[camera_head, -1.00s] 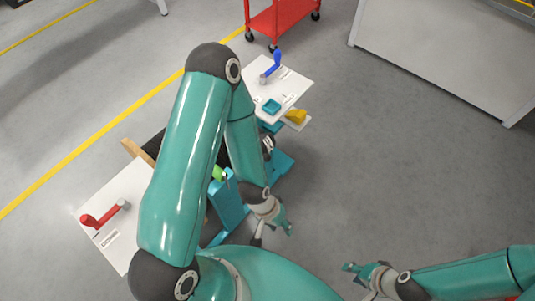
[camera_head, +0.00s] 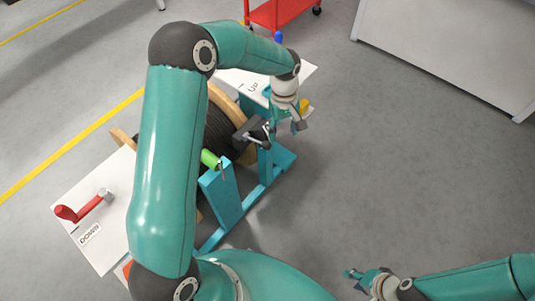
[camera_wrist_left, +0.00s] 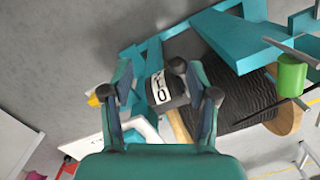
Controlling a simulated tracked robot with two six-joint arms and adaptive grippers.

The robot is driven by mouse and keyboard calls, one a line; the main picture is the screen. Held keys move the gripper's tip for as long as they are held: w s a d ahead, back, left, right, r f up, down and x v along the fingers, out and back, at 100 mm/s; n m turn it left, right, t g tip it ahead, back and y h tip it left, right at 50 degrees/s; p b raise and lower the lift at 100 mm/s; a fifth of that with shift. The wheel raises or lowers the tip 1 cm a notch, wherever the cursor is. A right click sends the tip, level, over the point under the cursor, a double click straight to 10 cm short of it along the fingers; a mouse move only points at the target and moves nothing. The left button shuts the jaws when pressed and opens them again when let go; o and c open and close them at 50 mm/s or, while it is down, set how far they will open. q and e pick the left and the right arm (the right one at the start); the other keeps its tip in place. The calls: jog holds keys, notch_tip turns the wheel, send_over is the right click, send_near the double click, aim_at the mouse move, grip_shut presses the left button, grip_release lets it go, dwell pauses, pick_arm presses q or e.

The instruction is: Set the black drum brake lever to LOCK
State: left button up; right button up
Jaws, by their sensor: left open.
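The black drum (camera_head: 222,130), wound with dark cable between wooden flanges, sits in a teal stand in the head view; it also shows in the left wrist view (camera_wrist_left: 245,92). A dark block with a white label (camera_wrist_left: 162,88), only partly readable, lies between the fingers in the left wrist view. I cannot tell whether it is the brake lever or part of its mount. My left gripper (camera_head: 284,127) is open beside the drum's right side; its fingers (camera_wrist_left: 160,97) stand either side of the block, with no clear contact. My right gripper (camera_head: 362,281) is low at right, away from the drum.
The teal stand (camera_head: 222,200) holds a green cylinder (camera_head: 210,159). A white panel (camera_head: 92,225) with a red lever (camera_head: 72,213) is at left. Another white panel (camera_head: 240,79) is behind my left arm, near a red cart (camera_head: 283,14). Floor at right is clear.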

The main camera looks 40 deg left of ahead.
aim_at(267, 143)
pick_arm(q)
jog(key=w+a+r+n+y+b, duration=0.1)
jog(key=a+r+n, duration=0.2)
jog(key=a+r, duration=0.15)
jog(key=shift+g, duration=0.3)
jog(key=f, duration=0.5)
jog(key=s+f, duration=0.1)
jog(key=f, duration=0.5)
jog(key=f+b, duration=0.1)
jog(key=f, duration=0.4)
jog(key=shift+s+a+f, duration=0.2)
jog(key=shift+s+a, duration=0.15)
jog(key=shift+a, duration=0.05)
pick_arm(e)
notch_tip(267, 143, down, 3)
jog(key=shift+f, duration=0.2)
pick_arm(q)
jog(key=shift+c, duration=0.3)
grip_shut()
